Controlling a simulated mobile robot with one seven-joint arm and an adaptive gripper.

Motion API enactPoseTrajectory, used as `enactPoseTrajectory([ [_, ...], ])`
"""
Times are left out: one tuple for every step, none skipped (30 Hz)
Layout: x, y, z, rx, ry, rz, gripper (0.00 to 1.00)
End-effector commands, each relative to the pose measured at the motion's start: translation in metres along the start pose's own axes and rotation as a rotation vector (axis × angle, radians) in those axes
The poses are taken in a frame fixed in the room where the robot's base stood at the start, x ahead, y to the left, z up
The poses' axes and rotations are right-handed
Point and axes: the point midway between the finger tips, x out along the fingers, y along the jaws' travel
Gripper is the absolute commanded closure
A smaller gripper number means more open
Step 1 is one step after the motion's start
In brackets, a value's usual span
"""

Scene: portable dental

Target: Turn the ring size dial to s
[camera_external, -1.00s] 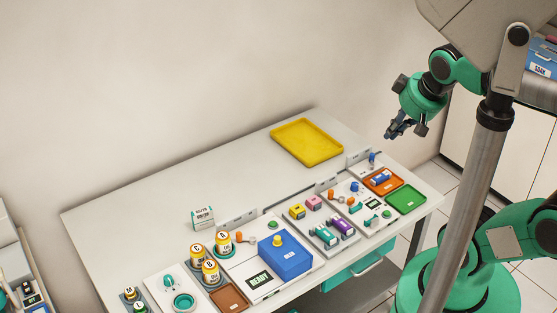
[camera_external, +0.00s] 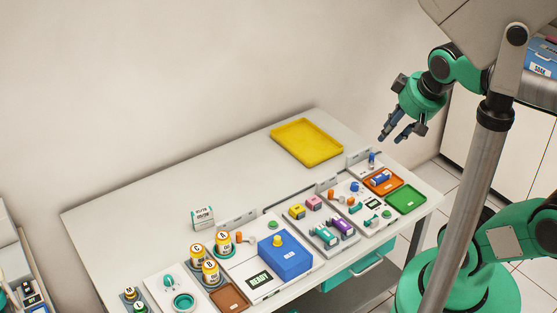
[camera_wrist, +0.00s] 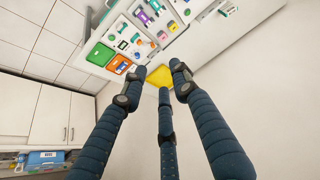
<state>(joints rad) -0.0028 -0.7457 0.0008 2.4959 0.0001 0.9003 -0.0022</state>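No dial in view has a legible size label, so I cannot tell for sure which one is the ring size dial. A teal knob (camera_external: 168,281) sits on a white panel at the near left of the table, just above a teal ring-shaped part (camera_external: 183,302). Another small teal knob (camera_external: 386,214) sits on the panel at the right. My gripper (camera_external: 392,138) is high beyond the table's right end, well apart from both. Its dark blue fingers are spread and empty, also in the wrist view.
The white table (camera_external: 130,220) has free room along its back left. A yellow tray (camera_external: 307,142) lies at the back. A blue box (camera_external: 285,257), lettered jars (camera_external: 210,271), an orange tray (camera_external: 384,182) and a green tray (camera_external: 406,201) crowd the front. Upright label plates stand behind them.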

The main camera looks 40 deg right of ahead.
Motion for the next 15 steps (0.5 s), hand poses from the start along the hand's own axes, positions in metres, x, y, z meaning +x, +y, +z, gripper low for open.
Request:
enactPoseTrajectory([
  [0.001, -0.001, -0.002, -0.006, -0.002, -0.002, 0.59],
  [0.001, -0.002, -0.004, -0.01, -0.004, -0.003, 0.59],
  [0.002, -0.004, -0.007, -0.018, -0.007, -0.005, 0.59],
  [0.003, -0.005, -0.009, -0.025, -0.011, -0.007, 0.59],
  [0.004, -0.006, -0.012, -0.032, -0.015, -0.01, 0.59],
  [0.005, -0.009, -0.017, -0.044, -0.019, -0.013, 0.59],
  [0.006, -0.011, -0.021, -0.054, -0.023, -0.016, 0.59],
  [0.008, -0.014, -0.025, -0.066, -0.029, -0.02, 0.59],
  [0.01, -0.018, -0.032, -0.084, -0.035, -0.025, 0.59],
  [0.012, -0.021, -0.037, -0.097, -0.041, -0.029, 0.59],
  [0.015, -0.024, -0.042, -0.112, -0.047, -0.033, 0.59],
  [0.018, -0.029, -0.05, -0.132, -0.055, -0.039, 0.59],
  [0.021, -0.033, -0.055, -0.148, -0.062, -0.043, 0.59],
  [0.023, -0.037, -0.061, -0.165, -0.067, -0.048, 0.59],
  [0.027, -0.043, -0.069, -0.187, -0.076, -0.054, 0.59],
])
